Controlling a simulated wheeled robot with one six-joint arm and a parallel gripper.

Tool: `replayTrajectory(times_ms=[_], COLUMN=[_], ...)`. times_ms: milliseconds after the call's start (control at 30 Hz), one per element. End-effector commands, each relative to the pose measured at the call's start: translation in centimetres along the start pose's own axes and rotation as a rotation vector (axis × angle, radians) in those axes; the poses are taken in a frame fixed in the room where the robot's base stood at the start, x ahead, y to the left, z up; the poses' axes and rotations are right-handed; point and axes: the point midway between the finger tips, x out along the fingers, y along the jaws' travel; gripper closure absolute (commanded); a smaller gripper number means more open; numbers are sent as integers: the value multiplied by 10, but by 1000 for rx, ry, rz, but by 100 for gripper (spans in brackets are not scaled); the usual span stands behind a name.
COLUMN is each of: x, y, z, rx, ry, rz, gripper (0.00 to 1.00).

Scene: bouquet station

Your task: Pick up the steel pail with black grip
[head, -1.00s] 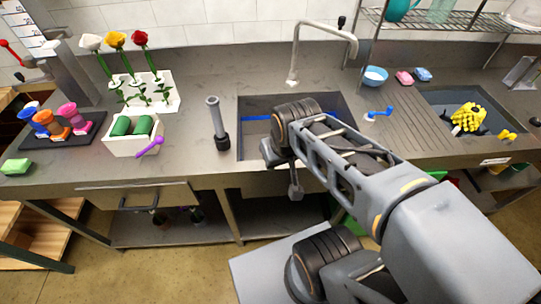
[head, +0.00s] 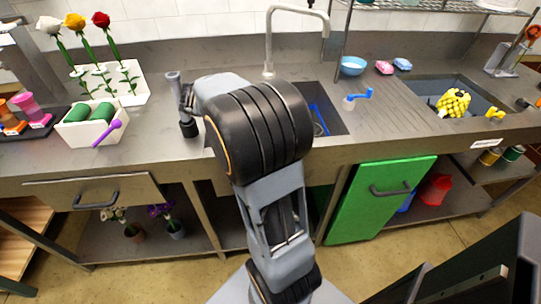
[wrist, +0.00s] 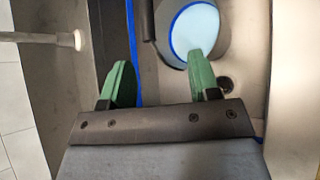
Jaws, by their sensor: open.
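A round vessel (wrist: 198,28) with a pale blue inside and a bright blue rim shows at the top of the wrist view, inside the sink. A dark bar beside its left edge may be the black grip; I cannot tell for sure. In the head view only a blue edge (head: 319,118) shows in the sink, mostly behind my arm. My gripper (wrist: 160,75) is open with two green fingers apart and nothing held between them. The right finger overlaps the vessel's lower edge in the picture; contact cannot be told. The head view hides my gripper.
The faucet (head: 268,45) rises behind the sink and also shows at the wrist view's left. A grey cylinder with a black base (head: 181,105) stands left of the sink. A blue-handled item (head: 357,98) and blue bowl (head: 353,66) are to the right.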

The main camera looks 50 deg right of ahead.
Motion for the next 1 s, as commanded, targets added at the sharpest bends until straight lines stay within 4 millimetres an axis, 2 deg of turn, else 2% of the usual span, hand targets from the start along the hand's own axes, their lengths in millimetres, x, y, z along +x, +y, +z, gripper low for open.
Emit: replayTrajectory(times_ms=[33, 100, 233, 633, 800, 1000], x=[13, 23, 38, 85, 96, 97], y=[3, 9, 15, 17, 18, 19], z=[-5, -5, -3, 2, 3, 4], rx=[-28, -59, -81, -82, -81, -81], ry=[-32, -65, -90, -89, -87, -86], rz=[15, 34, 48, 48, 49, 50], gripper=[44, 44, 44, 44, 44, 44])
